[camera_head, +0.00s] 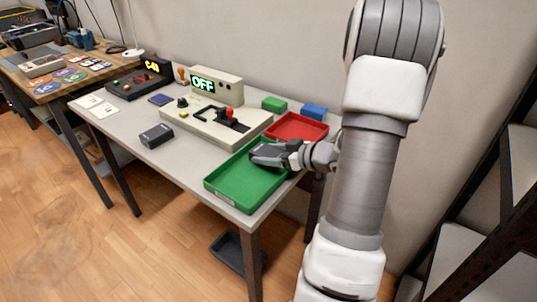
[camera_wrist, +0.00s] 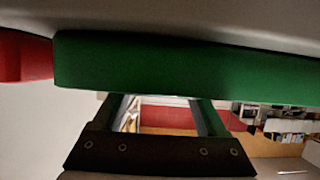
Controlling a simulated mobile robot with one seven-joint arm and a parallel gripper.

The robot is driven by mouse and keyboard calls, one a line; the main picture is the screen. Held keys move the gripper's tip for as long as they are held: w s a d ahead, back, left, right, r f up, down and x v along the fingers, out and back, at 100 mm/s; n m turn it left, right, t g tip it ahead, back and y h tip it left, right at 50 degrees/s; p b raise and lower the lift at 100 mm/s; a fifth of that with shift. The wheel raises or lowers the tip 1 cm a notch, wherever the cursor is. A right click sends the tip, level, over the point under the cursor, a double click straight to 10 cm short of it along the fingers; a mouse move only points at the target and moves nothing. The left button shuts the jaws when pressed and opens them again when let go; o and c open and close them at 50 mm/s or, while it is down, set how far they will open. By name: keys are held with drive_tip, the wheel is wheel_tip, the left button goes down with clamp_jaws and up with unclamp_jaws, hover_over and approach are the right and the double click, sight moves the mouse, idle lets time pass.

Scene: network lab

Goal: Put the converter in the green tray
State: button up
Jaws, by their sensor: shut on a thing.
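The green tray (camera_head: 222,197) lies at the table's front right corner. My gripper (camera_head: 262,154) reaches in from the right, low over the tray's far part. It is shut on a small dark thing, which I take to be the converter (camera_head: 264,148); the fingers hide much of it. I cannot tell whether it touches the tray floor. In the wrist view the green tray's wall (camera_wrist: 180,68) crosses in front of the fingertips and hides them and the held thing.
The red tray (camera_head: 300,127) is just behind the green one; green (camera_head: 274,104) and blue (camera_head: 314,112) blocks stand behind it. A dark box (camera_head: 157,136) lies at the table's front left. A console with an OFF display (camera_head: 203,84) fills the middle.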

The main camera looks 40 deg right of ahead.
drive_tip(key=shift+f, duration=0.2)
drive_tip(key=o, duration=1.6)
drive_tip(key=shift+r, duration=0.1)
drive_tip(key=shift+s+r, duration=0.1)
drive_tip(key=shift+r, duration=0.15)
drive_tip(key=p+v, duration=0.4)
drive_tip(key=v, duration=0.7)
drive_tip(key=shift+s+d, duration=0.2)
drive_tip(key=shift+s, duration=0.2)
